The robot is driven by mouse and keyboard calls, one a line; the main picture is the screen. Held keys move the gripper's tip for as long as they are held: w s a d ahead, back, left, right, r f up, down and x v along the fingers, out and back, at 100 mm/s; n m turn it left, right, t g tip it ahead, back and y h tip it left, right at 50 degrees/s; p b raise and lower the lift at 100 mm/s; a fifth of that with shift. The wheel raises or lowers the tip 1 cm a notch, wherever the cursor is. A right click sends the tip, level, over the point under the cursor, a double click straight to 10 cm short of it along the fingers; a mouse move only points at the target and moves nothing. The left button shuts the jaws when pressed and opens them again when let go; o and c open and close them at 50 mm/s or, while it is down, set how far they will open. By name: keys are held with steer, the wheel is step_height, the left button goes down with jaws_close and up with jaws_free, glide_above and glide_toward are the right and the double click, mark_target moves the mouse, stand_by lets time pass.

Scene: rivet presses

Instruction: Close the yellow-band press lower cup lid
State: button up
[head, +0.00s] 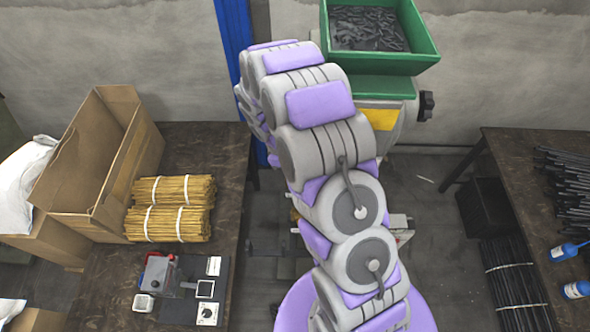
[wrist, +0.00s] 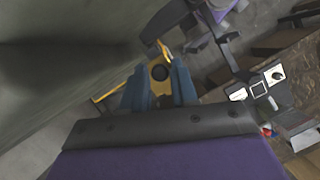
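The yellow-band press stands behind my arm in the head view, with a green hopper (head: 385,82) on top and a yellow band (head: 380,118) below it. My arm covers most of its lower part, and I cannot make out the lower cup lid there. In the wrist view my gripper (wrist: 159,68) shows two blue-grey fingers standing apart, with nothing seen held between them. A dark round part (wrist: 159,72) with yellow around it shows beyond the fingertips; I cannot tell whether it is the cup or its lid, or whether the fingers touch it.
A left table (head: 205,145) holds an open cardboard box (head: 95,150), bundled tan rods (head: 170,208) and a small device (head: 160,275). A right table (head: 510,150) carries dark rods and blue bottles (head: 568,250). A black crate (head: 484,207) is on the floor, with bare floor (head: 425,205) beside it.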

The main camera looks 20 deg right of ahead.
steer(key=shift+o, duration=1.3)
steer(key=shift+a, duration=0.1)
steer(key=b+v, duration=0.2)
steer(key=v, duration=1.5)
steer(key=shift+w, duration=0.2)
steer(key=shift+a, duration=0.1)
